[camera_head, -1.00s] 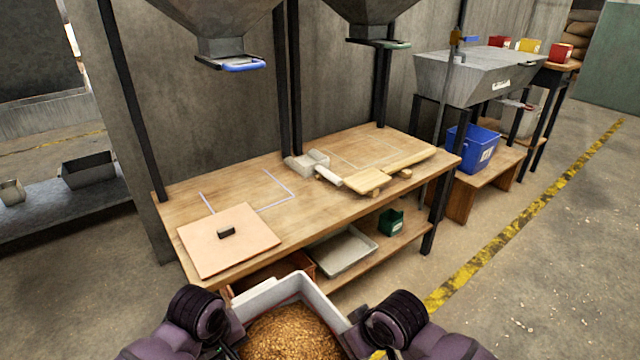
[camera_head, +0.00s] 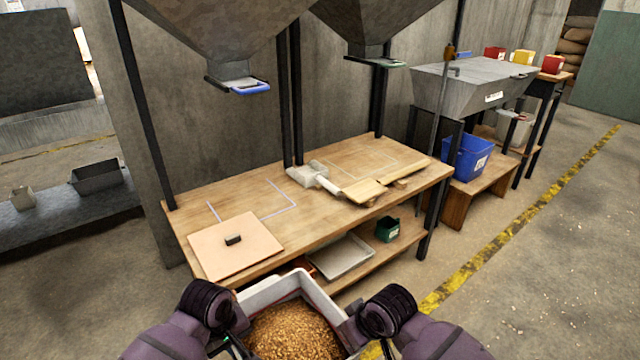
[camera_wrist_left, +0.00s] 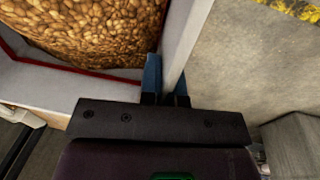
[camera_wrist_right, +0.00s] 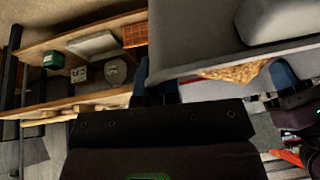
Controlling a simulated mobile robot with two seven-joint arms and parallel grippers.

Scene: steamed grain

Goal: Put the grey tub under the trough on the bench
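A light grey tub (camera_head: 262,292) full of golden grain (camera_head: 295,332) is held in front of me at the bottom of the head view. My left gripper (camera_wrist_left: 166,80) is shut on its wall in the left wrist view. My right gripper (camera_wrist_right: 163,92) is at the opposite wall, its fingers around the rim. The grey metal trough (camera_head: 460,92) stands on dark legs at the right. A low wooden bench (camera_head: 487,188) is beneath it.
Hoppers (camera_head: 215,35) hang above. Floor right of the yellow line (camera_head: 500,245) is clear.

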